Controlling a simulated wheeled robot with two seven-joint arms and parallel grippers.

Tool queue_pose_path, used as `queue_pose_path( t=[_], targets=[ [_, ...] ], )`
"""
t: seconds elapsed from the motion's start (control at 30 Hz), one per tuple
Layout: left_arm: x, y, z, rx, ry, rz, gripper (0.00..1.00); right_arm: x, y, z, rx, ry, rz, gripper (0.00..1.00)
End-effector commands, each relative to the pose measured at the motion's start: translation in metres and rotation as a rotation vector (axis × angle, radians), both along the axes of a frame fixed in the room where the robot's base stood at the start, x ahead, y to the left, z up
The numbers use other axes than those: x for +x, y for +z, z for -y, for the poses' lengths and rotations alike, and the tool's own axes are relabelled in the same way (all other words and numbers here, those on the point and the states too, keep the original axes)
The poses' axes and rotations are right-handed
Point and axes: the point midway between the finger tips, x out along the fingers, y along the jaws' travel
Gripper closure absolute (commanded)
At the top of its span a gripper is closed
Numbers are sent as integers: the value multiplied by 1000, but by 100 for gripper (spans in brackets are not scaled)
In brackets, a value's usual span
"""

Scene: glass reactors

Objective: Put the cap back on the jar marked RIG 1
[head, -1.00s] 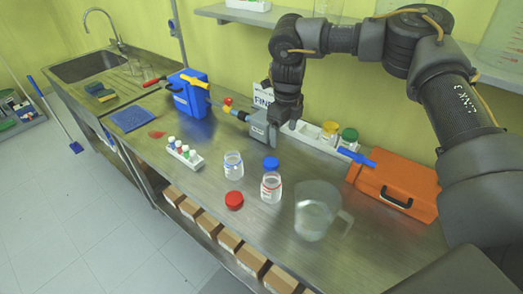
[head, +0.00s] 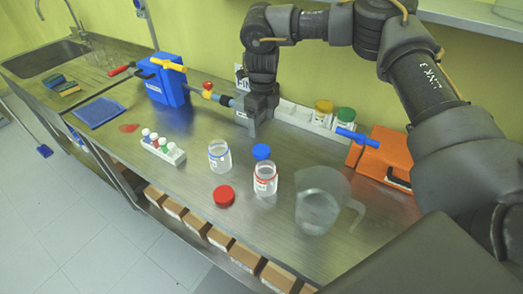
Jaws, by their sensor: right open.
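Two open clear jars stand on the steel bench in the head view: one with a blue-marked label (head: 219,157) and one with a red-marked label (head: 265,180). The label text is too small to read, so I cannot tell which is RIG 1. A red cap (head: 224,196) lies in front of the jars. A blue cap (head: 261,151) lies just behind the red-labelled jar. My right gripper (head: 251,128) is open, pointing down behind the blue cap and in front of a grey block, apart from the cap. My left gripper is out of view.
A clear pitcher (head: 318,205) stands right of the jars, near an orange case (head: 385,158) with a blue handle. A white rack (head: 163,150) of small vials is at left. A blue pump box (head: 163,82) and a tray with yellow-capped (head: 323,113) and green-capped (head: 345,119) jars stand behind.

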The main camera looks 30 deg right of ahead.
Motion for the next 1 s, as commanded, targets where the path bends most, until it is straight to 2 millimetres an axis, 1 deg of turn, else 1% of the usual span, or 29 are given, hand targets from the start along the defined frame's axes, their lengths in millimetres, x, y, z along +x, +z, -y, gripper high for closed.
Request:
queue_pose_path(
  t=[0.2,0.3,0.43,0.67,0.77,0.87,0.93,1.0],
  targets=[
    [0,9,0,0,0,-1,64,-2,-33,0,-3,-1,-4,22],
    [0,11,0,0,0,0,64,-1,-43,0,-1,0,-3,22],
    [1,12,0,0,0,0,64,-1,-50,0,-1,0,-1,22],
    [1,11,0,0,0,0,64,-1,-50,0,-1,0,-1,22],
    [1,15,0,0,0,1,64,-3,-53,0,-2,1,-3,22],
    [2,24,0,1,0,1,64,-7,-62,-1,-1,1,-5,22],
    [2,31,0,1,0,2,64,-10,-72,-2,-2,1,-5,22],
    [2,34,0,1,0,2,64,-12,-84,-3,0,0,-4,22]
  ],
)
